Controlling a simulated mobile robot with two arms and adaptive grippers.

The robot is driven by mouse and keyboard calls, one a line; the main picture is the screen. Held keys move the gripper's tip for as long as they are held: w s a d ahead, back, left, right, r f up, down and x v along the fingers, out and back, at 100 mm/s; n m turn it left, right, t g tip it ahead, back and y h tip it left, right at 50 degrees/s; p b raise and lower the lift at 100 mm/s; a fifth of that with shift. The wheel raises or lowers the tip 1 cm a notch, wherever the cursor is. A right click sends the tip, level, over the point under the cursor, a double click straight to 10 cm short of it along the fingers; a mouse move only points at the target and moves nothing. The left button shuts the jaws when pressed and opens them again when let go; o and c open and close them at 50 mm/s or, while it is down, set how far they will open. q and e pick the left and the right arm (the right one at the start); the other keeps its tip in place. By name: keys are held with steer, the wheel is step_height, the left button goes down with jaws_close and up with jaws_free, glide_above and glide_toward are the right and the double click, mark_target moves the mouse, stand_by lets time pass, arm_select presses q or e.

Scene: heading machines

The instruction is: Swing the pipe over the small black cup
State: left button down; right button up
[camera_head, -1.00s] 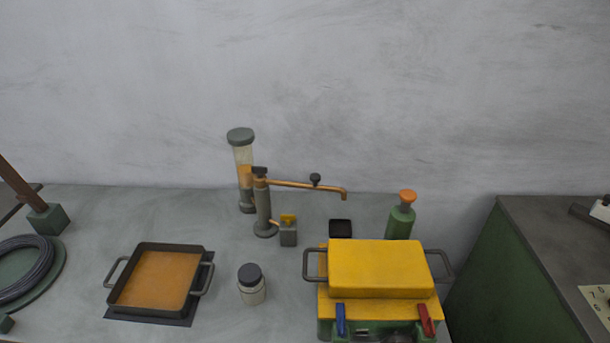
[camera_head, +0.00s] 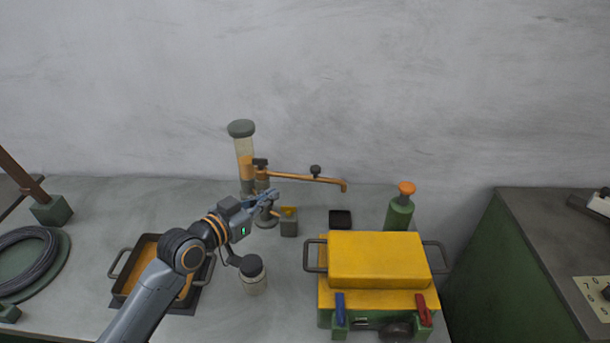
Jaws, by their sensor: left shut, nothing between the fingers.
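The copper-coloured pipe (camera_head: 300,177) reaches right from the top of a grey post, with a dark knob on it and a spout bent down at its right end. The small black cup (camera_head: 340,219) stands on the bench, below the spout end and slightly nearer to me. My left gripper (camera_head: 272,194) is shut and empty. Its fingertips are in front of the grey post, just below the pipe's left end; I cannot tell whether they touch the post. My right gripper is not in view.
A yellow-topped machine (camera_head: 380,262) with side handles stands front right, beside a green bottle (camera_head: 399,212). A lidded jar (camera_head: 253,276) stands close to my left arm. My arm partly covers a tray (camera_head: 125,280) of orange liquid.

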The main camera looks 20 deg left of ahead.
arm_select(q)
steer(key=p, duration=0.4)
glide_toward(311, 170)
steer(key=x, duration=0.5)
steer(key=shift+w+d, duration=0.1)
steer(key=shift+d, duration=0.2)
steer(key=shift+x, duration=0.75)
steer(key=shift+f, duration=0.1)
steer(key=shift+w+f+b, duration=0.1)
steer(key=shift+w+b, duration=0.45)
steer(key=shift+b, duration=0.45)
steer(key=shift+w+b, duration=0.5)
steer(key=shift+w, duration=0.1)
